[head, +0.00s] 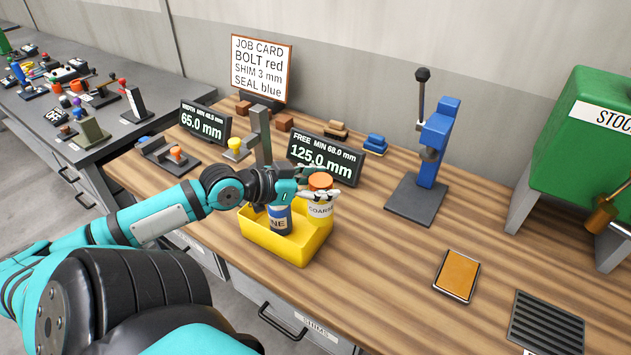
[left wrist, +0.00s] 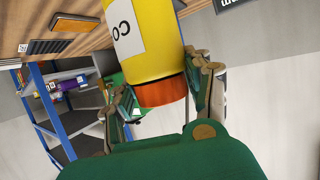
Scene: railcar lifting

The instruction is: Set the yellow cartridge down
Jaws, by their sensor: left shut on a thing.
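The yellow cartridge (head: 320,211) has an orange cap and a white label reading COARSE. In the left wrist view, the cartridge (left wrist: 145,42) sits between my fingers, cap toward the wrist. My left gripper (head: 319,194) is shut on it near the cap. The cartridge is upright at the right end of a yellow bin (head: 262,239); its lower end merges with the bin's yellow, so I cannot tell whether it rests on anything. A dark blue cartridge (head: 279,220), its label partly hidden by my gripper, stands in the bin just left of it. My right gripper is out of view.
A grey post (head: 262,137) and a display reading 125.0 mm (head: 325,158) stand behind the bin. A blue press (head: 432,150) stands farther right. An orange pad (head: 457,275) and a dark grille (head: 545,325) lie at right. Bare wood lies between bin and pad.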

